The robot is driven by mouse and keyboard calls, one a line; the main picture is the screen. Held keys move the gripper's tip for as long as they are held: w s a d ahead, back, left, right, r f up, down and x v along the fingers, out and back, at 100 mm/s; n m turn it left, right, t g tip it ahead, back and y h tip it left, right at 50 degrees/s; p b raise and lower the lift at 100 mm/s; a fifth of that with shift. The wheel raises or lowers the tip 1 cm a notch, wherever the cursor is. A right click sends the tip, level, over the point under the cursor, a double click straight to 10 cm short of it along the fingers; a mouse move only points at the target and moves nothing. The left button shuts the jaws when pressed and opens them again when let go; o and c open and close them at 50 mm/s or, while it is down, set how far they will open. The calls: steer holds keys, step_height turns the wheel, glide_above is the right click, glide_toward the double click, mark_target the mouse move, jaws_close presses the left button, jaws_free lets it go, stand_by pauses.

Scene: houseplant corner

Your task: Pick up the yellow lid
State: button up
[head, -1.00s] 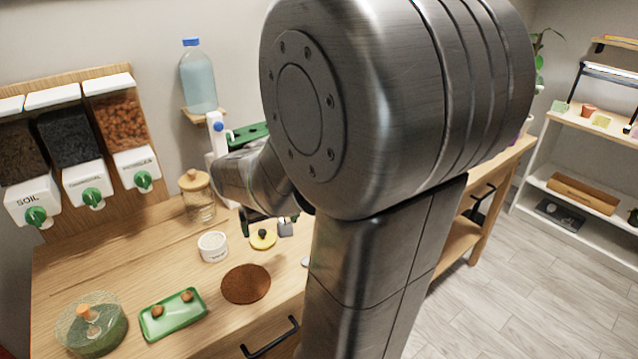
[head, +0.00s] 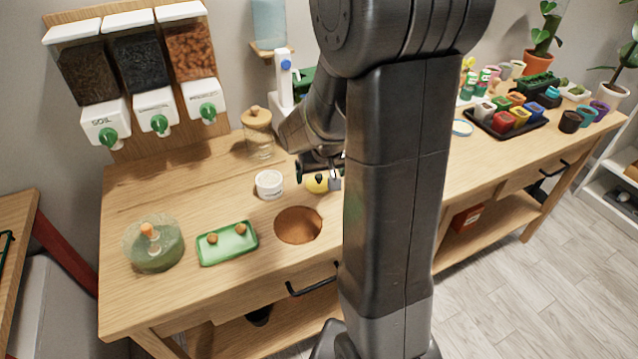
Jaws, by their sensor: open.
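The yellow lid (head: 316,186) with a dark knob lies on the wooden bench (head: 170,240), right of a small white tub (head: 269,184). My gripper (head: 322,178) is low over the lid, its open jaws close to the knob. The gripper hides part of the lid, and I cannot tell whether it touches it. My arm hides the area just to the right.
A round brown mat or opening (head: 298,225) is in front of the lid. A green tray (head: 228,243), a glass dome (head: 153,243) and a corked jar (head: 258,132) stand to the left. Potted plants and a dark tray (head: 507,123) are at right.

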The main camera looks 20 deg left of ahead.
mark_target(320, 181)
steer(key=shift+x, duration=2.4)
steer(key=shift+w, duration=0.1)
steer(key=c, duration=1.1)
